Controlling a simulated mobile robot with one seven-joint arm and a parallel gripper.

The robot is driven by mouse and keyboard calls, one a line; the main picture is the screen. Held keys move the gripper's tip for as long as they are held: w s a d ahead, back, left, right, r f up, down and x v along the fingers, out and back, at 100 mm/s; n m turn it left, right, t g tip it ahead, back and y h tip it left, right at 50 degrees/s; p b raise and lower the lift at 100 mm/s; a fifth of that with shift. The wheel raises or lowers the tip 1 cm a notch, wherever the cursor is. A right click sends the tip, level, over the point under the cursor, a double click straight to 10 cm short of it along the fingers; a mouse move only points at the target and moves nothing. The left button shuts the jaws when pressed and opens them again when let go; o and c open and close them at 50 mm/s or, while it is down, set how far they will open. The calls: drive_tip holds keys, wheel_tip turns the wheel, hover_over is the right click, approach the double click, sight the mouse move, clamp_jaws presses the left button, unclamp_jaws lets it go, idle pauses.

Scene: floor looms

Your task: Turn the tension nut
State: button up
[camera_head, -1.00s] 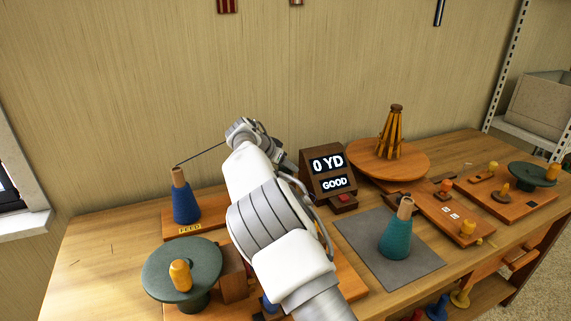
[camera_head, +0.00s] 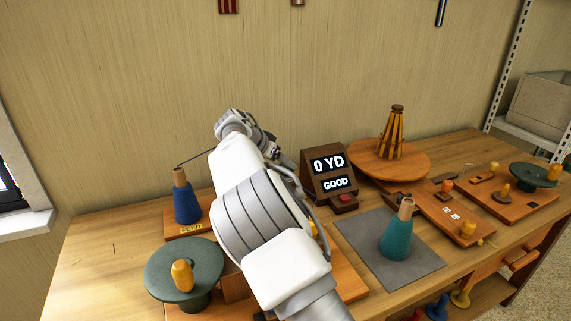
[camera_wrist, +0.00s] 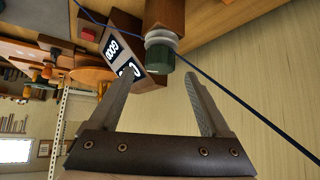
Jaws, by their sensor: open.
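The tension nut (camera_wrist: 161,58) is a dark green cylinder on the end of a wooden post (camera_wrist: 165,15), with pale discs between them, in the wrist view. A dark blue yarn (camera_wrist: 225,88) runs past the discs. My gripper (camera_wrist: 159,74) is open, with one finger on each side of the nut's line. The nut shows between the fingertips or just beyond them; I cannot tell whether either finger touches it. In the head view my arm hides the nut and the gripper fingers.
A display box (camera_head: 329,172) reads "0 YD" and "GOOD". A blue cone (camera_head: 187,205) stands on the feed board at left, near a green crank disc (camera_head: 184,268). A teal cone (camera_head: 396,240) stands on a grey mat (camera_head: 365,232). A round wooden swift base (camera_head: 415,165) stands behind.

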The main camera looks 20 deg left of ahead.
drive_tip(key=p+v, duration=0.1)
drive_tip(key=v, duration=1.2)
drive_tip(key=shift+d, duration=0.15)
drive_tip(key=s+d+r+g+y, duration=0.1)
drive_tip(key=s+d+r+g, duration=0.15)
drive_tip(key=d, duration=1.05)
drive_tip(key=s+d+r+g+y, duration=0.1)
drive_tip(key=s+d+r+y, duration=0.2)
drive_tip(key=d, duration=1.1)
drive_tip(key=s+d+f+n, duration=0.2)
drive_tip(key=s+d, duration=0.2)
drive_tip(key=s, duration=0.5)
drive_tip(key=s+d+f+n, duration=0.1)
drive_tip(key=s+d, duration=0.3)
drive_tip(key=s, duration=0.5)
drive_tip(key=s+d+f+n, duration=0.2)
drive_tip(key=s+d, duration=0.2)
drive_tip(key=s, duration=0.6)
wheel_tip(320, 180, up, 14)
drive_tip(key=p, duration=1.4)
drive_tip(key=shift+w+a+r+t, duration=0.2)
drive_tip(key=shift+a+t, duration=0.05)
drive_tip(key=shift+t, duration=0.2)
